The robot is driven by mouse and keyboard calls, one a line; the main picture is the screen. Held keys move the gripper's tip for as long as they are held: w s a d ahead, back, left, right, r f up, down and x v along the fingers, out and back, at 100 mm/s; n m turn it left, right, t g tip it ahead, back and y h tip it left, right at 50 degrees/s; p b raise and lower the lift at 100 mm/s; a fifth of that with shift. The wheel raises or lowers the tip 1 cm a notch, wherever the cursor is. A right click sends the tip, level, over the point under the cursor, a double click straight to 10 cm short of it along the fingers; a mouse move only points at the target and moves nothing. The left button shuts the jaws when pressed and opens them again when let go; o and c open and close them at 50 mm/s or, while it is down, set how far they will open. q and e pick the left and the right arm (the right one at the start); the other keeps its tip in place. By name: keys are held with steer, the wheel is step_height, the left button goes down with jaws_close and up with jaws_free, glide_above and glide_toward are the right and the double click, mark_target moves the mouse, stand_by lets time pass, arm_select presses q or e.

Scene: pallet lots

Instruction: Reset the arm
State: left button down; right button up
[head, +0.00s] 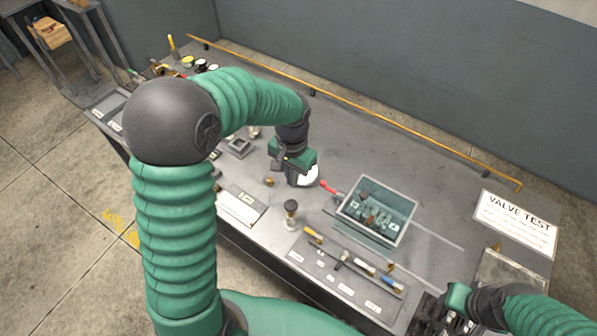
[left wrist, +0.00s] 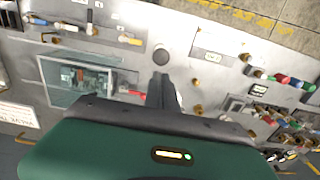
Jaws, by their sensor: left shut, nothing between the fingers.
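My left arm, green with a dark grey elbow, reaches in from the left over the bench in the head view. Its gripper (head: 291,176) is above the middle of the bench, shut and empty. In the left wrist view, the dark fingers (left wrist: 164,88) are together, pointing down at the bench top. My right gripper (head: 440,312) is low at the right edge of the head view, near the bench's front, and its fingers are hard to make out against the dark parts there. A white round item (head: 309,175) shows just behind the left gripper.
A clear-walled bin (head: 408,222) of small parts stands right of the left gripper. A dark-topped knob (head: 291,207) stands nearer the front. A tool strip (head: 318,262) lies before the bin. A yellow rail (head: 350,107) runs along the back. A "VALVE TEST" sign (head: 515,222) lies right.

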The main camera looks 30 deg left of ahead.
arm_select(q)
steer(key=s+d+f+t+b, duration=0.2)
steer(key=s+d+f+b, duration=0.4)
steer(key=s, duration=0.4)
steer(key=shift+s+d+f+n+t, duration=0.3)
steer(key=shift+f+n, duration=0.1)
steer(key=shift+f, duration=0.2)
steer(key=shift+d, duration=0.2)
